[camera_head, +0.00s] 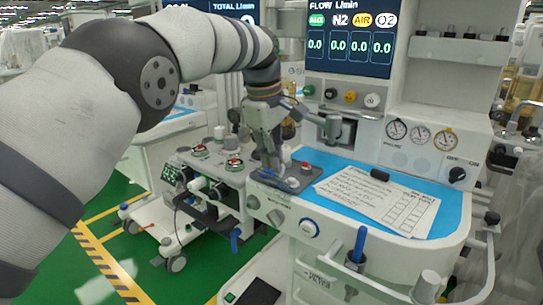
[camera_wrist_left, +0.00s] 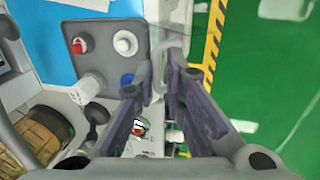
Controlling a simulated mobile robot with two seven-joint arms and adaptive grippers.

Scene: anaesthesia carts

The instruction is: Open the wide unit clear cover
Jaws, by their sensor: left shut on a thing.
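My left gripper (camera_head: 275,174) reaches down to the grey control panel (camera_head: 312,172) at the front left corner of the wide unit (camera_head: 345,195). In the left wrist view its fingers (camera_wrist_left: 162,72) are close together around a thin, pale, see-through edge (camera_wrist_left: 161,46), which looks like part of the clear cover. Most of the cover is hard to make out against the panel. The panel in the wrist view (camera_wrist_left: 103,42) bears a red knob (camera_wrist_left: 78,46), a white knob (camera_wrist_left: 125,43) and a blue knob (camera_wrist_left: 127,79). My right gripper is not in view.
A smaller unit with red-topped knobs (camera_head: 234,163) stands to the left. Screens and gauges (camera_head: 420,135) rise behind. Green floor (camera_head: 195,277) is open at the lower left.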

